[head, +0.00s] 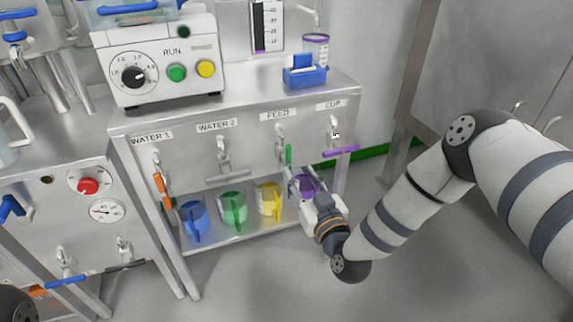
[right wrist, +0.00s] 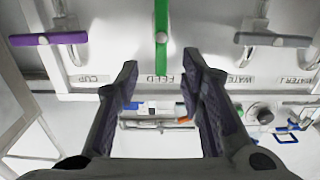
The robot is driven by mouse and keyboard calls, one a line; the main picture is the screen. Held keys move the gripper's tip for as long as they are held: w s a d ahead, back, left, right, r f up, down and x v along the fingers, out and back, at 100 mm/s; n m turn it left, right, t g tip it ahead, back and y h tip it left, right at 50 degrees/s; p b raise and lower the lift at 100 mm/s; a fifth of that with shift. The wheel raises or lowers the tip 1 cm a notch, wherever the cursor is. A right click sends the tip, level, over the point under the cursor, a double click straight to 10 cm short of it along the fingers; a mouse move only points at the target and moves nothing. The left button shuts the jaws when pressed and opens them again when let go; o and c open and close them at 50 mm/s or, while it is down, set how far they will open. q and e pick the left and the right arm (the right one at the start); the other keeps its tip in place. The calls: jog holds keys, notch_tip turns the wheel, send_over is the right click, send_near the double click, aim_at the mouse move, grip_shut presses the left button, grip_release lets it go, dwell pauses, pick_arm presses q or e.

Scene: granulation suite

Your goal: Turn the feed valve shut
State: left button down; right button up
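The feed valve is on the front panel under the FEED label (head: 277,115). Its green handle (head: 288,155) hangs vertically, in line with its pipe. The handle also shows in the right wrist view (right wrist: 161,30), beyond the fingertips and roughly centred between them. My right gripper (head: 299,182) is just below the handle in the head view. In the right wrist view the gripper (right wrist: 158,76) is open, with nothing between its fingers and a gap to the handle. My left gripper is not in view.
The purple CUP handle (head: 341,151) and grey WATER 2 handle (head: 228,178) lie crosswise on either side. The orange WATER 1 handle (head: 161,186) hangs down. Blue (head: 194,217), green (head: 233,207) and yellow (head: 269,199) jugs stand on the lower shelf, near the gripper.

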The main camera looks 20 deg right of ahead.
aim_at(289, 160)
jog(key=w+b, duration=0.1)
jog(key=w, duration=0.7)
jog(key=shift+w+a, duration=0.15)
jog(key=shift+w, duration=0.05)
grip_shut()
